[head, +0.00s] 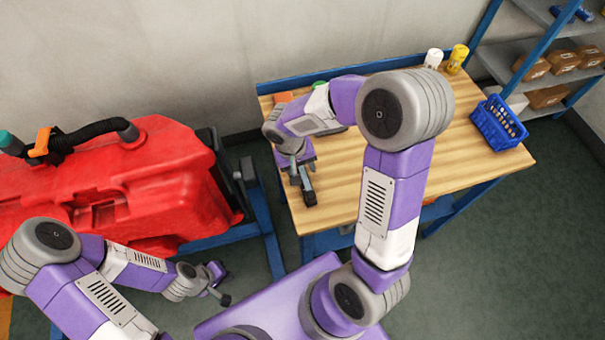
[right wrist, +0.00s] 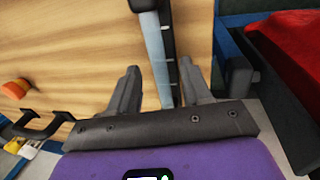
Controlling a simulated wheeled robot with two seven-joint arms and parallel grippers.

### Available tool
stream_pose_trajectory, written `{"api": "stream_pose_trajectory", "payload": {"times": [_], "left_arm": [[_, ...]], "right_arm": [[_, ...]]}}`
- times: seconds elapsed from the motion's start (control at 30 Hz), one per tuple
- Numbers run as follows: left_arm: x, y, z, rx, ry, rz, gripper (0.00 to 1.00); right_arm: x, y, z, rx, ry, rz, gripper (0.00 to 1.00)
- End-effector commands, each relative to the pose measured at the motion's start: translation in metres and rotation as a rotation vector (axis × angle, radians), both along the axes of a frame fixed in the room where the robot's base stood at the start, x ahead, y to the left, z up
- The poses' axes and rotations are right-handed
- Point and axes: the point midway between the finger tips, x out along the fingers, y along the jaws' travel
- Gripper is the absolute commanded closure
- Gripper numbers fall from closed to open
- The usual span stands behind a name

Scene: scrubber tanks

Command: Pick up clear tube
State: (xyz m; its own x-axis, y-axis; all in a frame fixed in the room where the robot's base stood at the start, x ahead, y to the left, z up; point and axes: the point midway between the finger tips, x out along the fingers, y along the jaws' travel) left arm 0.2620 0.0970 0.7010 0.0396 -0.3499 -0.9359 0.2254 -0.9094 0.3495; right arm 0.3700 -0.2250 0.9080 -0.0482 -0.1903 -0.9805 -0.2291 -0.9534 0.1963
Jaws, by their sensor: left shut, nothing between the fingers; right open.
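A pale, see-through tube (right wrist: 157,55) with a dark end and a dark strip along its side lies over the wooden table in the right wrist view. It runs between the two fingers of my right gripper (right wrist: 160,88), which is open, with a gap beside the tube. In the head view my right gripper (head: 302,184) is low over the table's near left corner, and I cannot make out the tube clearly there. My left gripper (head: 218,282) is shut and empty, low at the left beside the red tank (head: 160,190).
The wooden table (head: 470,160) carries a blue basket (head: 500,122), a white bottle (head: 433,58) and a yellow bottle (head: 458,60). An orange item (head: 283,97) lies at the back left. A blue frame (head: 268,215) stands close left of the table. The table's right part is mostly clear.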

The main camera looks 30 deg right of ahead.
Motion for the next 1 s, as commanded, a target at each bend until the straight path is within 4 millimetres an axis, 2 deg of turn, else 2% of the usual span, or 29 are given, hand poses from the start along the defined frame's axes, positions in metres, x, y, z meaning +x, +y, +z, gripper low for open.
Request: {"api": "stream_pose_trajectory", "payload": {"times": [0.1,0.33,0.63,1.0], "left_arm": [[0.0001,0.0000,-0.0026,0.000,0.000,0.000,1.00],[0.0001,-0.0001,-0.0020,0.000,0.000,0.000,1.00],[0.0000,-0.0001,-0.0020,0.000,0.000,0.000,1.00],[0.0001,0.0000,-0.0006,0.000,0.000,0.000,1.00]], "right_arm": [[-0.0005,-0.0014,-0.0084,0.001,0.000,0.000,0.51],[-0.0004,-0.0014,-0.0083,0.001,-0.001,0.000,0.53],[-0.0004,-0.0014,-0.0082,0.001,-0.001,0.000,0.99],[0.0001,-0.0013,-0.0038,0.001,-0.003,0.001,1.00]]}}
